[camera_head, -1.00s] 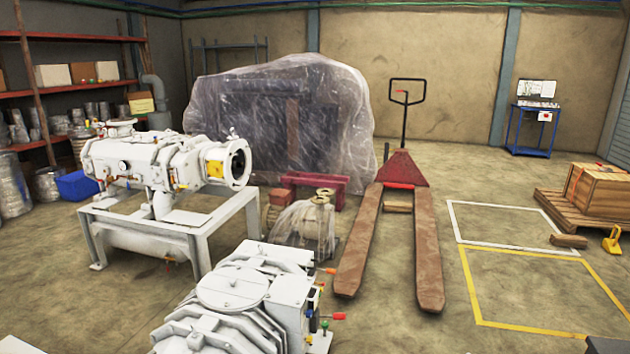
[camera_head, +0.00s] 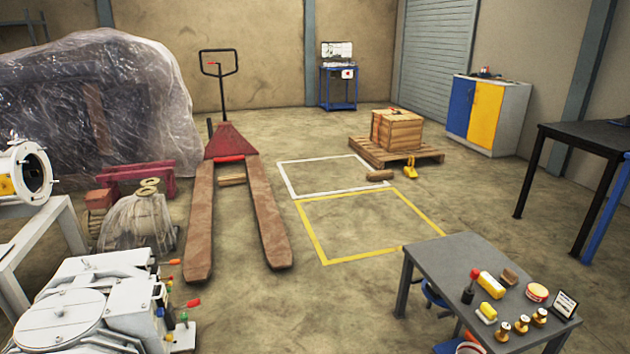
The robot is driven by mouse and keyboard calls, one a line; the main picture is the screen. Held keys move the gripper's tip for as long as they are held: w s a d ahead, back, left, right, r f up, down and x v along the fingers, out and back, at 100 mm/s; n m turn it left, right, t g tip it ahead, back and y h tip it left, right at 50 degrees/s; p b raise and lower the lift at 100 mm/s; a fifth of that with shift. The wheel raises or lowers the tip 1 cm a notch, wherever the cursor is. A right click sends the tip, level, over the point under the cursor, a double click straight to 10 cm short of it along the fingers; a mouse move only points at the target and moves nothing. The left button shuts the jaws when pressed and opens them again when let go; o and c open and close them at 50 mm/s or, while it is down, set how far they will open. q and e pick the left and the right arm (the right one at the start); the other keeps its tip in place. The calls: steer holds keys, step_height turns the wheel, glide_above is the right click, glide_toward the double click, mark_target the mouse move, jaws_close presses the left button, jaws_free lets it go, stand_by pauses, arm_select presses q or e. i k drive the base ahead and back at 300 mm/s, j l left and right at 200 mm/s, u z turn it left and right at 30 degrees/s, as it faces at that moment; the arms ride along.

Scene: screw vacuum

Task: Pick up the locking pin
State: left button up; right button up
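I cannot tell for certain which thing is the locking pin. A small dark upright piece with a red knob (camera_head: 470,287) stands at the left side of the grey table (camera_head: 440,262) at lower right. Several small brass-coloured pieces (camera_head: 521,324) stand along the table's front part. A yellow block (camera_head: 491,285) and a smaller yellow and white piece (camera_head: 486,312) lie near the red-knobbed piece. Neither of my grippers is in view.
A white pump (camera_head: 75,310) with coloured levers stands at lower left. A red pallet jack (camera_head: 230,142) stands behind it. A wooden crate (camera_head: 397,130) sits on a pallet. Open floor with white and yellow outlines lies between jack and table.

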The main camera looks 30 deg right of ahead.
mark_target(475, 273)
steer(key=z, duration=1.9)
steer(key=i+z, duration=0.4)
steer(key=i, duration=0.25)
steer(key=i+j+z, duration=0.25)
steer(key=i, duration=0.2)
